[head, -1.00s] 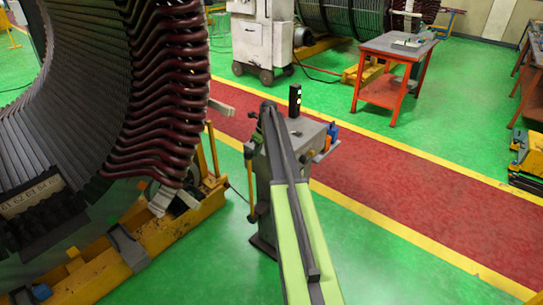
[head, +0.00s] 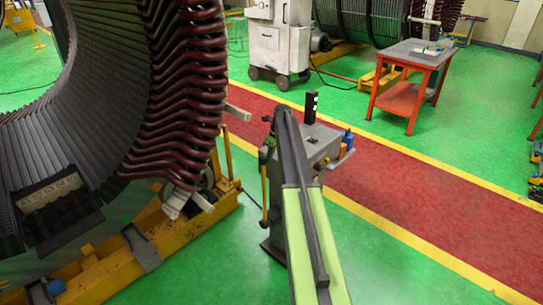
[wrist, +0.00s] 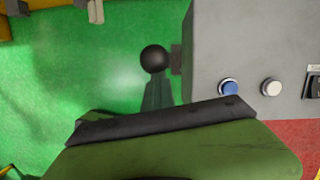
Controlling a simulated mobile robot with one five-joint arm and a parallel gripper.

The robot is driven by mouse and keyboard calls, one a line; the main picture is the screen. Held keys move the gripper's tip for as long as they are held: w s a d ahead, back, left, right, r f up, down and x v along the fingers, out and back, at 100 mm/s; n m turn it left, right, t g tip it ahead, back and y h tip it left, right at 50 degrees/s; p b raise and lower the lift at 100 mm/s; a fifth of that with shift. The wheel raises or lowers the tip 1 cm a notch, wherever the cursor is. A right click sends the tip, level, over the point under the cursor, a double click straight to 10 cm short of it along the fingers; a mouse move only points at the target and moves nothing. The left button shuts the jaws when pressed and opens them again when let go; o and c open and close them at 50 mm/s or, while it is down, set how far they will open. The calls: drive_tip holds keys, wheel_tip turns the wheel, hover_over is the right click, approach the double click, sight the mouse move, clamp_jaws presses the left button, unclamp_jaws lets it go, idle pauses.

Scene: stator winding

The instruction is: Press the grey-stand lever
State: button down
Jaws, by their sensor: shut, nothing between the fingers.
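The grey stand (head: 318,142) stands on the floor in the middle of the head view, partly hidden behind my arm. In the wrist view its grey face (wrist: 240,40) fills the upper right, with a blue button (wrist: 228,88) and a white button (wrist: 272,87). A black ball knob (wrist: 154,58), seemingly the lever's, sits just left of the stand beside a small dark block. A dark tapered piece rises below it; I cannot tell whether it touches the knob. My gripper (head: 284,112) is shut and empty, at the stand's left side in the head view.
The large stator with dark red coils (head: 190,90) rises close on the left, on a yellow base (head: 110,270). A red walkway (head: 420,190) runs behind the stand. An orange table (head: 400,98) and a white machine cabinet (head: 278,40) stand farther back.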

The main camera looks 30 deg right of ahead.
drive_tip(key=s+d+p+v, duration=0.1)
drive_tip(key=p+v, duration=0.9)
drive_tip(key=v, duration=0.1)
drive_tip(key=shift+p, duration=0.4)
drive_tip(key=shift+r, duration=0.1)
drive_tip(key=shift+d, duration=0.1)
